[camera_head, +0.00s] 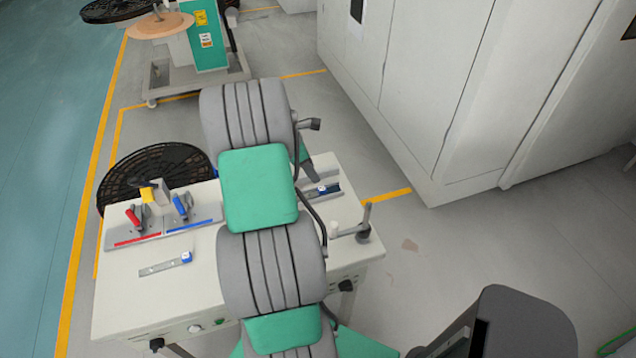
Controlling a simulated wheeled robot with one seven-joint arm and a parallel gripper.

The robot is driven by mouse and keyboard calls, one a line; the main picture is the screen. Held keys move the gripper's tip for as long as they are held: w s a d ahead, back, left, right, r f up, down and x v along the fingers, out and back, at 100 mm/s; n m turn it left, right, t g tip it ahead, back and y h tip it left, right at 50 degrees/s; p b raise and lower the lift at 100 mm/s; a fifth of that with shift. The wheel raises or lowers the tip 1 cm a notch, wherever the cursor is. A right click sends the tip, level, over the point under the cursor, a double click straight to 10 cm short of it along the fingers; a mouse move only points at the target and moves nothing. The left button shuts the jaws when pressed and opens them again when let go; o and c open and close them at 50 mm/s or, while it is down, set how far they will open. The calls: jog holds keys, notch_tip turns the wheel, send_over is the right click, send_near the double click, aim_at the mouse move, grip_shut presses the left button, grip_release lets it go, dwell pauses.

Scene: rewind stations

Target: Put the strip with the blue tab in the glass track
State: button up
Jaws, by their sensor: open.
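A thin pale strip (160,268) with a blue tab (187,258) at its right end lies on the left part of the white bench (120,300). Behind it is a grey fixture plate (160,232) with a red-lever clamp and red line, and a blue-lever clamp (182,207) and blue line (190,226). A second piece with a blue-and-white block (322,189) lies right of my arm. I cannot tell which part is the glass track. My grey-and-green arm crosses the bench middle and hides part of it. My gripper cannot be made out.
A black mesh reel (150,175) is at the bench's back left. A short post (365,222) stands at its right edge. Large white cabinets (430,90) stand right, another green-and-white station (205,45) behind. Grey floor is free between bench and cabinets.

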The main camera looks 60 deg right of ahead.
jog(key=w+a+r+m+t, duration=0.2)
jog(key=w+a+r, duration=0.45)
jog(key=a, duration=0.45)
jog(key=w+a+r+m+t, duration=0.2)
jog(key=w+a+r, duration=0.45)
jog(key=a, duration=0.45)
jog(key=s+a+r+m+t+y, duration=0.1)
jog(key=s+a+m, duration=0.1)
jog(key=a, duration=1)
jog(key=s+a+r+m+t+y, duration=0.1)
jog(key=s+a+m+t+y, duration=0.1)
jog(key=a, duration=1)
jog(key=shift+s+a+m, duration=0.4)
jog(key=shift+m, duration=0.1)
